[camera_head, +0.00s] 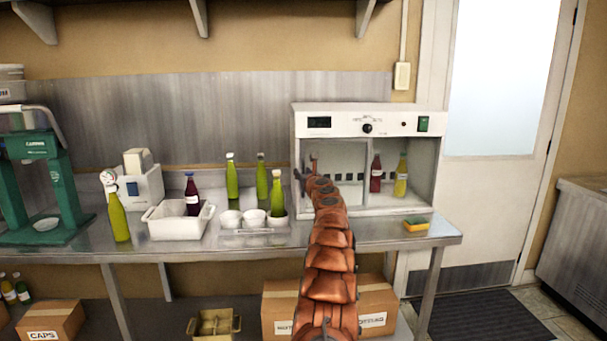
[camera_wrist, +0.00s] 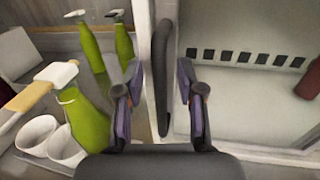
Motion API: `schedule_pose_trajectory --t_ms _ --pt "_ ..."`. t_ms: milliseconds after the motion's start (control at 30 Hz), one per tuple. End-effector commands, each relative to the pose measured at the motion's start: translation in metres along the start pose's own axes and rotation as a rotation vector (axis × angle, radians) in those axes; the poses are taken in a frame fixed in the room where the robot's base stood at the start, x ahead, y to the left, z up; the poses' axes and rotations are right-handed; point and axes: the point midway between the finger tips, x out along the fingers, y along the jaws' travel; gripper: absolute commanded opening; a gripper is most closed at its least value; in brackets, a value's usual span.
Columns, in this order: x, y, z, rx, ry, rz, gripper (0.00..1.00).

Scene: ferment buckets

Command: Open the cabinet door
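The cabinet (camera_head: 345,122) is a white box with a display and knob on top, standing at the right of the steel bench. A pale panel with a row of dark slots shows in its left part, and bottles stand in its right part. A dark upright handle (camera_wrist: 162,75) is at the cabinet's left front edge in the wrist view. My gripper (camera_wrist: 160,82) is open, with one finger on each side of the handle and visible gaps to it. In the head view my gripper (camera_head: 305,172) is small and partly hidden by my arm. I cannot tell whether the door is ajar.
Green bottles (camera_head: 232,180) and white cups (camera_head: 254,218) stand on the bench left of the cabinet, close to my gripper. A white bin (camera_head: 178,226) holds a dark bottle.

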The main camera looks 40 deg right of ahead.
Motion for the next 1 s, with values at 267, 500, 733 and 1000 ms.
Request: schedule_pose_trajectory --t_ms 267,500,733,1000 --pt "-0.0002 -0.0003 0.0003 0.0 -0.001 0.0 0.21" --pt "-0.0003 -0.0005 0.0005 0.0 -0.001 -0.001 0.0" --pt "-0.0003 -0.0006 0.0005 0.0 -0.001 -0.001 0.0" --pt "-0.0003 -0.0006 0.0006 0.0 -0.001 -0.001 0.0"
